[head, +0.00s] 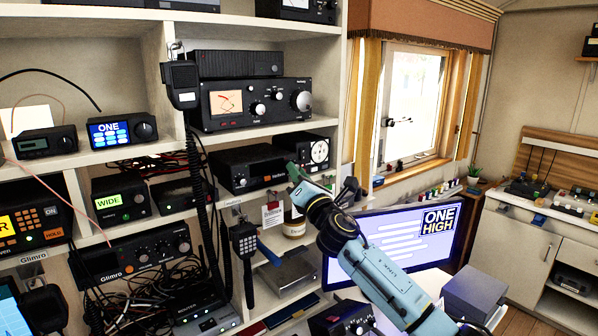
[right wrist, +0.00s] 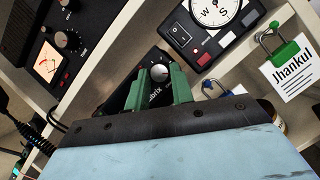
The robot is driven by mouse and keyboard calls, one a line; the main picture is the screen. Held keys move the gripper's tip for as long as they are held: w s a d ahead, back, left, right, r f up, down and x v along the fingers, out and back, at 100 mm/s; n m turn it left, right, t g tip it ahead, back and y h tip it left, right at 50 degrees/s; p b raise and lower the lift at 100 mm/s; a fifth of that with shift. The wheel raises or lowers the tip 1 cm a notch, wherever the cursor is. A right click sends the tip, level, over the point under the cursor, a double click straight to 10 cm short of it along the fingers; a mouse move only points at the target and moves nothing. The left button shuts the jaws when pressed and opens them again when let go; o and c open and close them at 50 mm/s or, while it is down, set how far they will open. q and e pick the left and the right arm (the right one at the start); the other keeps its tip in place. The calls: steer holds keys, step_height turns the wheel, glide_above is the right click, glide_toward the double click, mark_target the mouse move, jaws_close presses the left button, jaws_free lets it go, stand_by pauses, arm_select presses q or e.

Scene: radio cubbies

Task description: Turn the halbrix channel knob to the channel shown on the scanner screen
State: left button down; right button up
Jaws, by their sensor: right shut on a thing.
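The halbrix radio (head: 240,170) is a black box on the middle shelf in the head view. In the right wrist view its front (right wrist: 152,92) shows the letters "brix" and a silver-topped round knob (right wrist: 159,72). My right gripper (head: 291,172) reaches its right front end; in the right wrist view its green fingers (right wrist: 157,84) are shut around the knob. The knob's pointer and channel marks are hidden or too small to read. A small blue screen (head: 109,133) reads "ONE"; a large monitor (head: 440,219) reads "ONE HIGH". I cannot tell which is the scanner. My left gripper is out of view.
A black box with a compass dial (head: 319,152) stands close right of the radio. A large radio with a meter (head: 250,104) is on the shelf above. A padlock with a tag (right wrist: 291,70) hangs nearby. A handset with a coiled cord (head: 183,83) hangs left.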

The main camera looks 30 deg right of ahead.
stand_by(0.4)
steer(key=o, duration=1)
steer(key=b+v, duration=0.2)
steer(key=v, duration=1.1)
steer(key=shift+s+f, duration=0.1)
steer(key=shift+s, duration=0.15)
